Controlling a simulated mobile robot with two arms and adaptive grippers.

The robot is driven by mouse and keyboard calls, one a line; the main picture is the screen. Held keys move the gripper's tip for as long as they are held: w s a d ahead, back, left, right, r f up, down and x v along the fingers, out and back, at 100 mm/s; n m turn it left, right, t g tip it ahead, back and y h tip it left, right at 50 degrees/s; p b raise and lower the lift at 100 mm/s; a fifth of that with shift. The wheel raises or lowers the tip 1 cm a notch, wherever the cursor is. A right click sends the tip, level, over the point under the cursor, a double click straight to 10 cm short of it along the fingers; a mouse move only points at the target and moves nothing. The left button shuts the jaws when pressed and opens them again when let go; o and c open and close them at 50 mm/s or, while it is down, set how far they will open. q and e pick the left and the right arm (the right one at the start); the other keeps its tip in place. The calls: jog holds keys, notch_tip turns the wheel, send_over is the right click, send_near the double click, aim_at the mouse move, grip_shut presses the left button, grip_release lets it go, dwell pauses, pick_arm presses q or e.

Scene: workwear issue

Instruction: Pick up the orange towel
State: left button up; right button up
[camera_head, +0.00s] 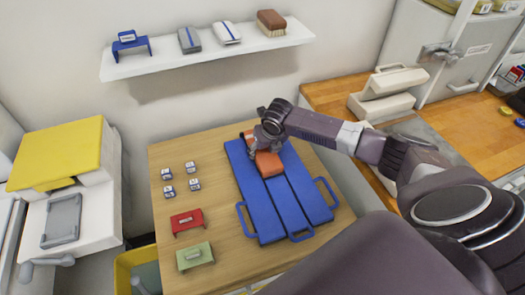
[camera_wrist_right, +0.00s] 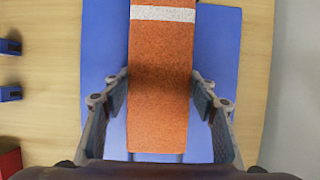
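The orange towel (camera_head: 268,164) is a long folded strip with a white band near one end. It lies on the blue folding board (camera_head: 246,187) on the wooden table. My right gripper (camera_head: 266,143) is over the towel and hides part of it in the head view. My left gripper is not in view.
Several small blue-and-white blocks (camera_head: 195,184), a red holder (camera_head: 187,221) and a green holder (camera_head: 195,256) stand left of the board. A yellow-topped machine (camera_head: 58,152) stands at left.

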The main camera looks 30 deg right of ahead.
jog(key=c, duration=0.4)
jog(key=shift+o, duration=0.2)
jog(key=shift+r, duration=0.1)
